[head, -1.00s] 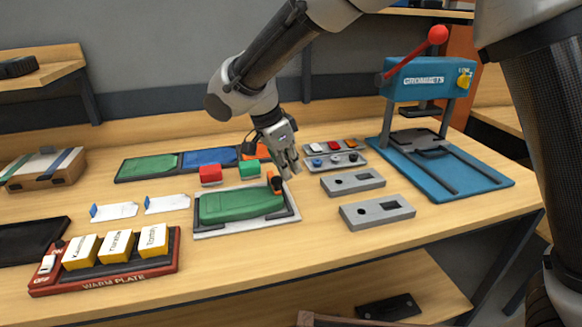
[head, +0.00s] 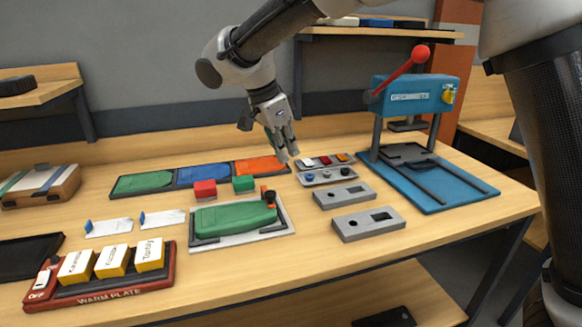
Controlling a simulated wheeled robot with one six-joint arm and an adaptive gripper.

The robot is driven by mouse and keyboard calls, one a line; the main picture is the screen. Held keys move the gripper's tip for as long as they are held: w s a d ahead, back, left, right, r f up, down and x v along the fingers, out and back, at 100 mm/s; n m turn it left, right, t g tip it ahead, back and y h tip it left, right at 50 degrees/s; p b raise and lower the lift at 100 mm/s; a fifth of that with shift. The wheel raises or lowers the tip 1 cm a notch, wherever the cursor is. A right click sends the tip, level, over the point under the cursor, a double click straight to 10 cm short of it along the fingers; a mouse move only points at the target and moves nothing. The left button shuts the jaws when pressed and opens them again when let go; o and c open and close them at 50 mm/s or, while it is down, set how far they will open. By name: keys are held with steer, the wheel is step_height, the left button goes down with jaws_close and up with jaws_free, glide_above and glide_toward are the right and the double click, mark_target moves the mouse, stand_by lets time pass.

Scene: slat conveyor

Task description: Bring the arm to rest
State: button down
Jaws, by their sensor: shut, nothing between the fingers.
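My gripper (head: 285,153) hangs at the end of my arm in the head view, pointing down above the back middle of the bench. It is shut and empty. Its fingertips show in front of the orange pad's right end and just left of the small grey tray (head: 325,177). Below it, a green piece (head: 232,217) lies in a grey frame (head: 240,241), with a small orange-and-black part (head: 268,197) at its right corner. The gripper appears clear of these things.
A blue grommet press (head: 412,95) with a red-knobbed lever stands at right. Two grey blocks (head: 352,233) lie before it. A red warm plate (head: 100,294) with yellow blocks is front left. Green, blue and orange pads (head: 203,174) line the back, near red and green blocks (head: 204,190).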

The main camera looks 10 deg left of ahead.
steer(key=shift+v, duration=0.9)
steer(key=s+d+f+n+g, duration=0.1)
steer(key=s+d+f+n, duration=0.35)
steer(key=n, duration=0.65)
steer(key=s+d+r+t+y, duration=0.1)
steer(key=s+d, duration=0.4)
steer(key=d, duration=0.8)
steer(key=s+d+r+t+y, duration=0.1)
steer(key=s+d+r, duration=0.2)
steer(key=d, duration=1.1)
steer(key=s+d+r+t+y, duration=0.1)
steer(key=s+d+r, duration=0.1)
steer(key=s+d, duration=0.6)
steer(key=d, duration=0.5)
steer(key=shift+d, duration=0.25)
